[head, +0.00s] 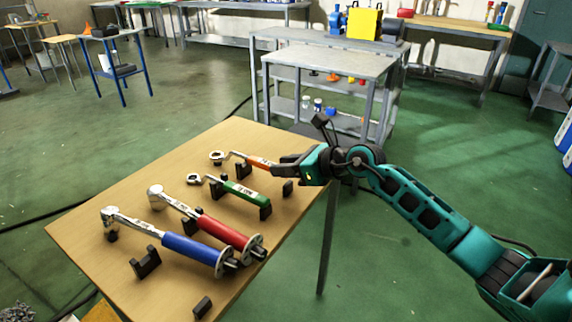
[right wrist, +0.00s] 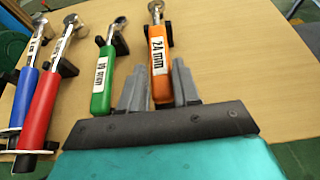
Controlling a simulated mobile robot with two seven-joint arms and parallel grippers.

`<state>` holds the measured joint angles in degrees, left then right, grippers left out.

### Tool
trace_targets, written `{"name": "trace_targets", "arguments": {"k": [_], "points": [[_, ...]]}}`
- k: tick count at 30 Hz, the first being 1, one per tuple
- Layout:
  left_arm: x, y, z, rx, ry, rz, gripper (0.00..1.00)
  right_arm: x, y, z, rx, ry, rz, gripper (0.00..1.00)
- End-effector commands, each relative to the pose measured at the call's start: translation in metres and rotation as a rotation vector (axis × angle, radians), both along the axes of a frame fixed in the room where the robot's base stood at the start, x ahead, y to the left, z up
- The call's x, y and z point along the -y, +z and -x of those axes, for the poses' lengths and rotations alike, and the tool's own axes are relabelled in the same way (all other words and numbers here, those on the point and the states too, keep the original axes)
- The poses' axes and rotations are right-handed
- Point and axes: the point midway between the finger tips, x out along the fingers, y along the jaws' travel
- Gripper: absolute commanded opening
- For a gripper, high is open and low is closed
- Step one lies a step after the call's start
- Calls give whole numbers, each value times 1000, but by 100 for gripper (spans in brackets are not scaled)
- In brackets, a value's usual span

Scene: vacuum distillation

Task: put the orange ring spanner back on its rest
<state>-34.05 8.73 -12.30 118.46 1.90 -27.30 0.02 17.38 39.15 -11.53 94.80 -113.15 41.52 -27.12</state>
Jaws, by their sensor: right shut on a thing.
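The orange ring spanner (head: 258,162), labelled 24 mm, is in my right gripper (head: 280,168). The jaws are shut on its orange handle, and its ring end points left, away from my arm. The right wrist view shows the handle (right wrist: 161,75) between the two fingers. A black rest block (head: 244,171) stands under or beside the spanner's shaft, and another black block (head: 288,188) stands below the gripper. I cannot tell whether the spanner touches either block. My left gripper is not in view.
On the wooden table (head: 150,180), a green ring spanner (head: 245,192) lies close beside the orange one. A red-handled tool (head: 222,230) and a blue-handled tool (head: 192,247) lie nearer the front. A grey metal bench (head: 330,62) stands behind.

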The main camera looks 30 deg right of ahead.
Motion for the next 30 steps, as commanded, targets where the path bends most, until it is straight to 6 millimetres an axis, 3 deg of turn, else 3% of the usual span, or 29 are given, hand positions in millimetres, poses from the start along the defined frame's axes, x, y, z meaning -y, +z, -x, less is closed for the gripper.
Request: {"name": "trace_targets", "arguments": {"k": [28, 29, 30], "points": [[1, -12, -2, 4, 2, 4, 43, 0, -20, 0, 0, -1, 0, 0], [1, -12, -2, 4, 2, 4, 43, 0, -21, 0, 0, -1, 0, 33], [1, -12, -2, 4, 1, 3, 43, 0, -21, 0, 0, -1, 0, 37]]}}
